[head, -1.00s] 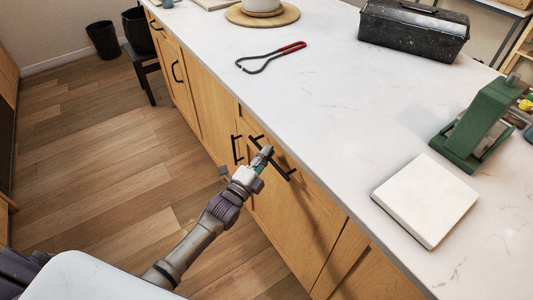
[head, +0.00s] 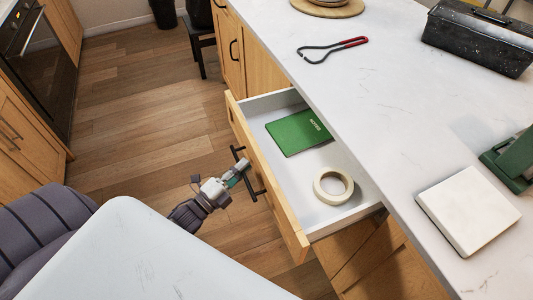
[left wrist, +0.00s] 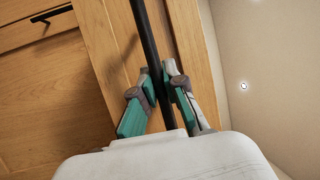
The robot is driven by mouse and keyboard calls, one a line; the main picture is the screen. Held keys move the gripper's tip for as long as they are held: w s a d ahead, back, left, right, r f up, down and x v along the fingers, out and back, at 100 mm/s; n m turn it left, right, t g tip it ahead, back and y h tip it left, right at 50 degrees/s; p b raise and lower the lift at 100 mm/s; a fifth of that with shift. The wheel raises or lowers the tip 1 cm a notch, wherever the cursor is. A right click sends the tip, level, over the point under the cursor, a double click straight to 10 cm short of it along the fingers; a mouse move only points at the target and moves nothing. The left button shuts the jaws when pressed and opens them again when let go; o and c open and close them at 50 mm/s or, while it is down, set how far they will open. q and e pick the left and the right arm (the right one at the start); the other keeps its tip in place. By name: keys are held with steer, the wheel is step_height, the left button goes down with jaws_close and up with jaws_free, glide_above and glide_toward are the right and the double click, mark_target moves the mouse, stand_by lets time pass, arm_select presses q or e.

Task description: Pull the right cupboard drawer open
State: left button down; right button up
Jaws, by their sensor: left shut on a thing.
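The wooden cupboard drawer (head: 265,170) stands pulled out from under the white counter, its white inside in plain view. A green notebook (head: 298,132) and a roll of pale tape (head: 333,186) lie in it. My left gripper (head: 243,166) is at the drawer's black bar handle (head: 249,172), in front of the drawer face. In the left wrist view, the black handle (left wrist: 146,40) passes between the fingers of my left gripper (left wrist: 158,90), which are shut on it. My right gripper is not in view.
On the counter (head: 370,110) are a red-handled wire tool (head: 333,48), a black toolbox (head: 478,38), a white slab (head: 468,216) and a green device (head: 508,163). A dark stool (head: 202,40) stands at the back. The wooden floor left of the drawer is clear.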

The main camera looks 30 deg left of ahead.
arm_select(q)
steer(key=s+a, duration=0.8)
steer(key=s, duration=0.2)
steer(key=shift+s, duration=0.15)
steer(key=c, duration=1.2)
jaws_free()
steer(key=v, duration=1.2)
steer(key=shift+f, duration=0.1)
